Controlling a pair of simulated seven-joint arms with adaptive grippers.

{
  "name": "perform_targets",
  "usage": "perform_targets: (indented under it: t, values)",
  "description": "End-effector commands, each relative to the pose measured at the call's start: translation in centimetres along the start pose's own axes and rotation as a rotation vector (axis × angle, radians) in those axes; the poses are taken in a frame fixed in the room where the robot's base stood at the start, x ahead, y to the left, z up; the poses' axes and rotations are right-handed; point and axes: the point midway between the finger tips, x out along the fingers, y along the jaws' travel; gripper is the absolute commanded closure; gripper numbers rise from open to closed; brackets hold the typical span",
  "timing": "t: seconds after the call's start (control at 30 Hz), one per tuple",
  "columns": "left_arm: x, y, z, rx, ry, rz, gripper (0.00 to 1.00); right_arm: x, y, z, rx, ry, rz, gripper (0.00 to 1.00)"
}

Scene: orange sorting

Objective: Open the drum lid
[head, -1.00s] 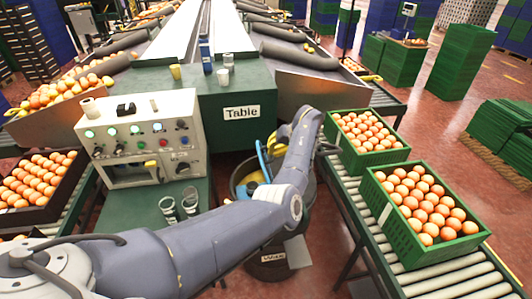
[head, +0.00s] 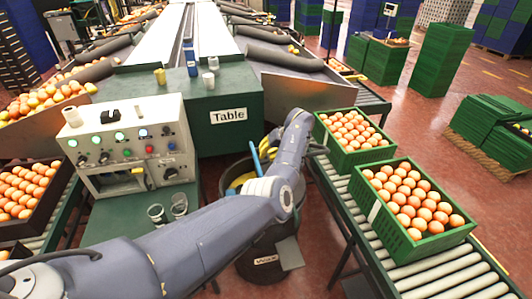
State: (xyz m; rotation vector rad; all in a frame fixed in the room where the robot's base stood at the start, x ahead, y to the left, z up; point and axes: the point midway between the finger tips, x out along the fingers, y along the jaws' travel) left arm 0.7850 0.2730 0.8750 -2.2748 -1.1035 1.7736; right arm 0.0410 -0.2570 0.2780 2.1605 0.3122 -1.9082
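A dark drum (head: 257,246) with a "Wax" label stands on the floor below the table, in the middle of the head view. Its top is partly hidden by my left arm. Blue and yellow pieces show at its mouth; I cannot tell which part is the lid. My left arm comes in from the lower left and passes over the drum, with its wrist end beyond the drum's top. My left gripper (head: 318,150) is mostly hidden behind the arm, near the far green crate; its fingers cannot be made out. My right gripper does not show.
A far green crate (head: 340,158) and a near green crate (head: 371,207) of orange fruit stand on a roller conveyor to the right. A control box (head: 128,140) and two glasses (head: 157,214) stand left of the drum. Floor shows between drum and conveyor.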

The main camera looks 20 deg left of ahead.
Motion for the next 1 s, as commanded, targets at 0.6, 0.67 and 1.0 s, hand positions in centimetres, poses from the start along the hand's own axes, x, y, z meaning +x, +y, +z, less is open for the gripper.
perform_targets:
  t: [0.6, 0.67, 1.0]
  values:
    - [-0.8, -0.6, -0.4, 0.0, 0.005, -0.007, 0.64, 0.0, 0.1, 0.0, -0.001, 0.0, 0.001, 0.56]
    - [-1.5, -0.9, -0.7, 0.0, 0.005, -0.007, 0.64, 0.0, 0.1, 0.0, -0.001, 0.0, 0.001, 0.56]
    - [-5.9, -3.3, -2.5, 0.001, 0.004, -0.006, 0.64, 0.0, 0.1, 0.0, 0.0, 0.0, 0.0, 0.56]
